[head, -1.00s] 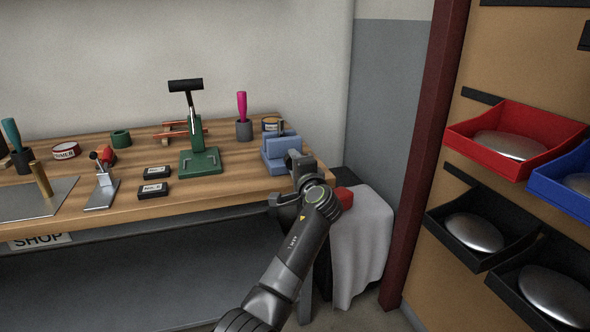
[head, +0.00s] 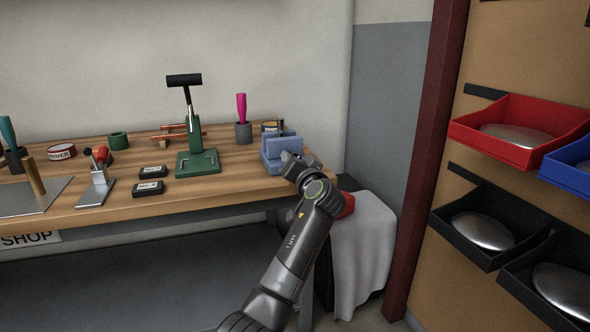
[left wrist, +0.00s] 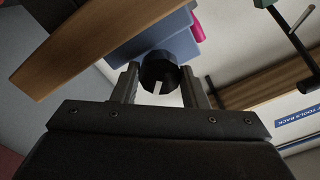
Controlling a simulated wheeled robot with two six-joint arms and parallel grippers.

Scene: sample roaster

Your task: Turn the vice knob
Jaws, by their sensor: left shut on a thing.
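The blue vice (head: 279,150) sits at the right front corner of the wooden bench. In the left wrist view the vice body (left wrist: 180,42) shows behind its round black knob (left wrist: 160,70), which has a white mark. My left gripper (head: 288,162) is at the front of the vice. In the left wrist view the left gripper (left wrist: 160,84) has one finger on each side of the knob and is shut on it. In the head view the knob is hidden behind the gripper. My right gripper is not in view.
A green press (head: 197,160) stands on the bench (head: 225,185) left of the vice. A dark cup with a pink-handled tool (head: 242,118) and a tin (head: 271,127) stand behind. A grey cloth (head: 362,245) hangs below right. Wall bins (head: 520,130) are at the right.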

